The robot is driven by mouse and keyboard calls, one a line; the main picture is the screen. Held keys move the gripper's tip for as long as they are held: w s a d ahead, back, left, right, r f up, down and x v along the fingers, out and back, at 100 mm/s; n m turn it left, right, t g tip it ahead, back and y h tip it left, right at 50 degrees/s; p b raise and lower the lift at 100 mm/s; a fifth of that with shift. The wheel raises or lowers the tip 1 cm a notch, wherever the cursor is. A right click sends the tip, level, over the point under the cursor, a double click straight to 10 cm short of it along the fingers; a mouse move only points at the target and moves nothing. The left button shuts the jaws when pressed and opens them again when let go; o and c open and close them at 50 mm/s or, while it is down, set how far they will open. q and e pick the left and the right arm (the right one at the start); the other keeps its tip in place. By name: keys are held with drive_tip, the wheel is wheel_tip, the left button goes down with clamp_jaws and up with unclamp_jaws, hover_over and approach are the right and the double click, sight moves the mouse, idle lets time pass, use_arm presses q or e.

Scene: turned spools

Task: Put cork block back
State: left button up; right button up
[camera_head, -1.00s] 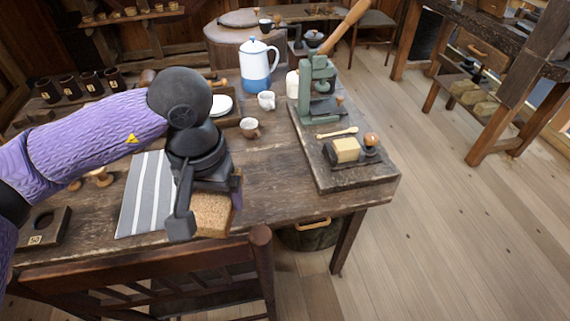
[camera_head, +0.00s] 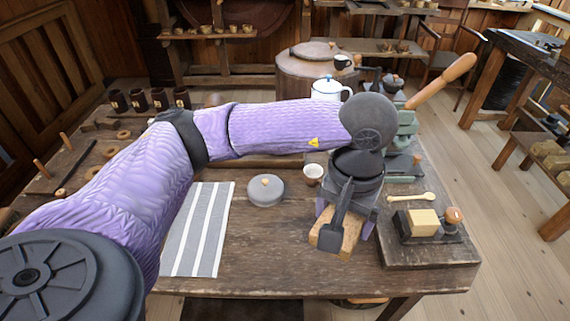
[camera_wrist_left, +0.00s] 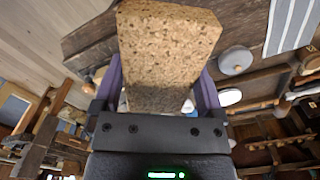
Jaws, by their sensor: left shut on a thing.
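The cork block (camera_head: 349,236) is a speckled tan block held by my left gripper (camera_head: 342,214). The jaws are shut on it above the wooden table, at the near right part in the head view. The gripper's dark body covers part of the block. In the left wrist view the cork block (camera_wrist_left: 168,48) stands out between the purple fingers of the left gripper (camera_wrist_left: 160,85). My right gripper is not in view.
Right of the held block, a dark board (camera_head: 425,254) carries a pale yellow block (camera_head: 422,222), a wooden knob and a spoon (camera_head: 411,197). Left are a grey lidded pot (camera_head: 266,190) and a striped cloth (camera_head: 199,229). A cup (camera_head: 313,173) stands behind. The front table middle is clear.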

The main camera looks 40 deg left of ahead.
use_arm(q)
drive_tip(key=shift+w+f+n, duration=0.1)
drive_tip(key=shift+f+n, duration=0.05)
drive_tip(key=shift+n, duration=0.35)
drive_tip(key=n, duration=0.2)
drive_tip(key=w+a+f+n+b, duration=0.1)
drive_tip(key=shift+w+n, duration=0.15)
drive_tip(key=shift+n, duration=0.25)
wheel_tip(320, 180, down, 3)
drive_tip(key=w+a+n+b, duration=0.2)
drive_tip(key=w+a+n, duration=0.1)
drive_tip(key=n, duration=0.6)
drive_tip(key=n+b, duration=0.4)
drive_tip(key=n, duration=2.4)
hover_over(279, 234)
wheel_tip(279, 234, down, 11)
drive_tip(key=shift+n, duration=0.3)
wheel_tip(279, 234, down, 11)
drive_tip(key=b, duration=0.4)
drive_tip(key=shift+r, duration=0.35)
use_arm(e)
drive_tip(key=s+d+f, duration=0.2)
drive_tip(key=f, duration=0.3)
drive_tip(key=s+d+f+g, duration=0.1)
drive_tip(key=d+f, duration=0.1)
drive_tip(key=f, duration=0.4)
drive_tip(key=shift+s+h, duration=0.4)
